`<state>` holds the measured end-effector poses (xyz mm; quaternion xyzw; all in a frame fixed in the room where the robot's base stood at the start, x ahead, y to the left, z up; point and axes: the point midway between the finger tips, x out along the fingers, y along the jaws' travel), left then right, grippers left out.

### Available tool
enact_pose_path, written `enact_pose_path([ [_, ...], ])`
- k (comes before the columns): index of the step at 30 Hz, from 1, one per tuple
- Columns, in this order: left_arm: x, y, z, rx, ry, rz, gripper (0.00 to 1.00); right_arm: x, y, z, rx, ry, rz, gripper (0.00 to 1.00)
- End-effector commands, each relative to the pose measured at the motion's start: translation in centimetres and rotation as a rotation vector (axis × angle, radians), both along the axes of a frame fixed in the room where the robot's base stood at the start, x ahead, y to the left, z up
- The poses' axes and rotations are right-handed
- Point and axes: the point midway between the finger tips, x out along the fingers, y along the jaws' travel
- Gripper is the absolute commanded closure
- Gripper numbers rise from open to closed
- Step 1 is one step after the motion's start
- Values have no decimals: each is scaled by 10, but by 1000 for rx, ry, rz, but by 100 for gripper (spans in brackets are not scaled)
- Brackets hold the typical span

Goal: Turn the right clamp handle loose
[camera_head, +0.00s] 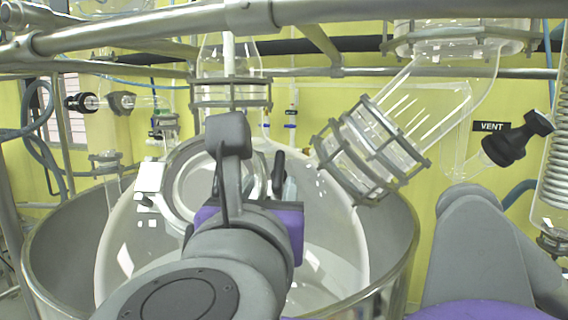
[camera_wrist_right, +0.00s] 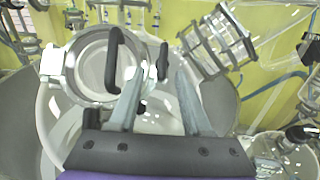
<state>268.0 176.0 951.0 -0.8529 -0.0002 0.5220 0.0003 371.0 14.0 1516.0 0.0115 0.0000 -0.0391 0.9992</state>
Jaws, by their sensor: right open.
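The right clamp handle (camera_wrist_right: 162,62) is a short black upright handle at the right edge of the round glass port's clamp ring (camera_wrist_right: 72,85). In the head view the handle (camera_head: 278,173) shows just right of my wrist. My right gripper (camera_wrist_right: 160,72) is open. In the wrist view its two grey fingers stand on either side of the handle, with a gap to each; contact or depth cannot be told. In the head view my wrist hides most of this gripper (camera_head: 284,186), with one finger visible. My left gripper is not in view.
A curved black handle (camera_wrist_right: 113,60) crosses the round port, close to the left finger in the picture. The port is on a large white vessel (camera_head: 340,245) inside a metal tub (camera_head: 398,250). A slanted glass pipe with clamp rings (camera_head: 372,150) stands right of the port.

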Motion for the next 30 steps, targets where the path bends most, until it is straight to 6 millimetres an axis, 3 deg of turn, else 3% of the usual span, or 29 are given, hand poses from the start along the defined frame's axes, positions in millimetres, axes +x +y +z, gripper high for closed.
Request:
enact_pose_path([
  [5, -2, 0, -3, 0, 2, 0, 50, 2, -4, -2, 33, 15, -19, 51],
  [21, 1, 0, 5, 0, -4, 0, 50, 88, -12, -2, 29, 11, -20, 51],
  [30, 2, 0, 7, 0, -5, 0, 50, 105, -14, -3, 29, 12, -17, 51],
])
